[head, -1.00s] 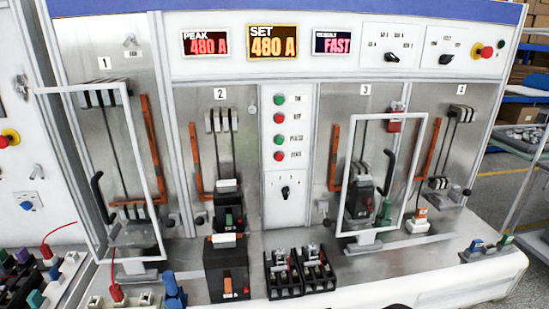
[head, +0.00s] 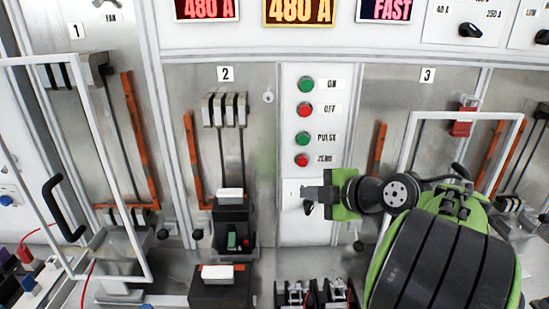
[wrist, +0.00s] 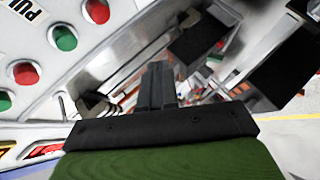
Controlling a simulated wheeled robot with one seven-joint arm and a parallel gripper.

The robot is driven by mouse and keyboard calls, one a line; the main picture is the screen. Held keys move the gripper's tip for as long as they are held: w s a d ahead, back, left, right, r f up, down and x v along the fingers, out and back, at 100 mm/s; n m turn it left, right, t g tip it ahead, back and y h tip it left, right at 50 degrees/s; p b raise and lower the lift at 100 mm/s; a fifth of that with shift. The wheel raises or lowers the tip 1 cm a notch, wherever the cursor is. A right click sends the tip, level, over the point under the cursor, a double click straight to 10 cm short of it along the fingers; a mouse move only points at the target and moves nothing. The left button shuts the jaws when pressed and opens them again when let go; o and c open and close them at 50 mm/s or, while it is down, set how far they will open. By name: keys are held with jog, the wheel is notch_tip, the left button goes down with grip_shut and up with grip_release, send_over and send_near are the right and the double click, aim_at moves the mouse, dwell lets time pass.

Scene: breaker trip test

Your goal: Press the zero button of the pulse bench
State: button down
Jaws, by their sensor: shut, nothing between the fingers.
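The red zero button (head: 302,160) is the lowest of the round buttons on the white centre strip of the pulse bench, with its ZERO label to the right. In the wrist view it is the red button (wrist: 97,10) at the top edge. My gripper (head: 306,192) is shut and empty, coming in from the right. Its tips show just below the zero button in the head view, over the rotary knob; the depth gap to the panel is hard to tell. In the wrist view the shut fingers (wrist: 156,84) point away from the buttons, which lie to the upper left.
Above zero are the green pulse button (head: 303,138), red off button (head: 304,109) and green on button (head: 306,84). A rotary knob (head: 308,208) partly hides behind my fingertips. A clear framed guard (head: 412,135) stands at bay 3. Bay 2's breaker (head: 233,232) stands left.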

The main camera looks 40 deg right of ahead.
aim_at(302, 161)
jog(key=w+d+p, duration=0.4)
jog(key=w+d, duration=0.1)
jog(key=w, duration=0.2)
jog(key=shift+r+n+p, duration=0.25)
jog(key=shift+n+p, duration=0.05)
jog(key=shift+p, duration=0.05)
jog(key=shift+d, duration=0.1)
dwell(2.0)
jog(key=shift+w+d, duration=0.25)
jog(key=shift+w, duration=0.1)
